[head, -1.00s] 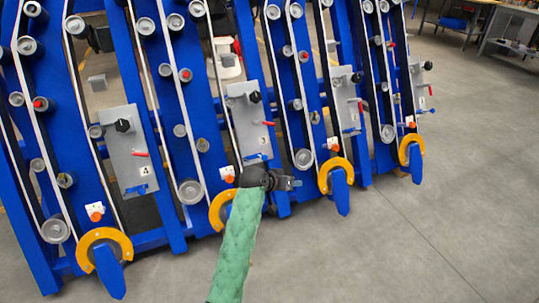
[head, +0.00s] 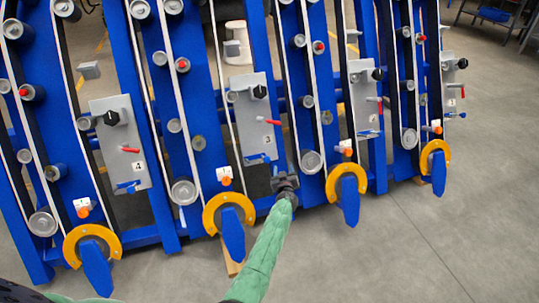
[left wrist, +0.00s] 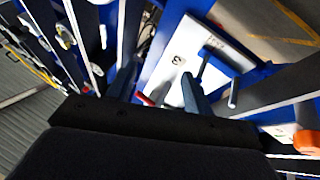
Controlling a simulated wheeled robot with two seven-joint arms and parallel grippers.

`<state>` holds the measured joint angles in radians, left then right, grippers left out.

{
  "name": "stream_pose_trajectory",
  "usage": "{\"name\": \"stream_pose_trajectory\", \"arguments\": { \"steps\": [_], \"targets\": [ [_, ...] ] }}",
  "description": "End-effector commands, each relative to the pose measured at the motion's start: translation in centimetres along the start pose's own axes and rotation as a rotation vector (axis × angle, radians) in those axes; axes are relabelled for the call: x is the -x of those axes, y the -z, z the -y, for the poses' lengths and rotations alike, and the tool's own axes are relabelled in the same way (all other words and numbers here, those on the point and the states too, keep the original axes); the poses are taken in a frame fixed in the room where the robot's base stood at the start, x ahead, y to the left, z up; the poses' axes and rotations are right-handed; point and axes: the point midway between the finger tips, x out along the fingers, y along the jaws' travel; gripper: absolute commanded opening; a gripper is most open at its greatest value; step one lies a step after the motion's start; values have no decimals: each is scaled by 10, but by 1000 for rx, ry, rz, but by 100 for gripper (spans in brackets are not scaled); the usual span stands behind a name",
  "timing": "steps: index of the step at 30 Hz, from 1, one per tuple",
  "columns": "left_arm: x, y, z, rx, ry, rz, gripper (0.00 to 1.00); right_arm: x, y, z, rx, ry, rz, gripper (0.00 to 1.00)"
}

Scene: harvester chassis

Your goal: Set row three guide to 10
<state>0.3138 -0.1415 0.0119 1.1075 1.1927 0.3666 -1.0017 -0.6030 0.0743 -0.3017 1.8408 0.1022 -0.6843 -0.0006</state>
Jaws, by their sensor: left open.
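The row three plate (head: 250,112) is a grey panel marked 3, between blue uprights. It carries a black knob (head: 259,91), a red lever (head: 272,122) and a blue handle (head: 257,157) at its lower edge. My left gripper (head: 284,179) is just right of and below the blue handle, apart from it as far as I can tell. In the left wrist view, the open fingers (left wrist: 157,88) point toward the plate (left wrist: 172,58); a blue bar with a peg (left wrist: 214,62) lies by the right finger. The number or scale setting is too small to read. My right gripper is out of view.
Similar plates marked 4 (head: 118,145) and 2 (head: 364,105) stand on either side. Yellow rings with blue shoes (head: 230,212) jut out low in front, close to my left arm. Orange knobs (head: 225,181) sit above them. The grey floor (head: 400,250) at right is clear.

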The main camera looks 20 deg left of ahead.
Motion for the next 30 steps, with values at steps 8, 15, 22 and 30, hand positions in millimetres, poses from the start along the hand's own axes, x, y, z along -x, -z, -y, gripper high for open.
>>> {"name": "stream_pose_trajectory", "arguments": {
  "steps": [8, 15, 22, 30],
  "targets": [
    [8, 24, 48, -204, 266, -99, 51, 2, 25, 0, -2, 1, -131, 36],
    [4, 26, 51, -287, 283, -95, 51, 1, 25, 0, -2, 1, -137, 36],
    [-23, 30, 58, -288, 283, -96, 51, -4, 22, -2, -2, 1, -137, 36],
    [-55, 33, 67, -286, 281, -95, 51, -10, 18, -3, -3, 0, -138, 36]
  ]
}}
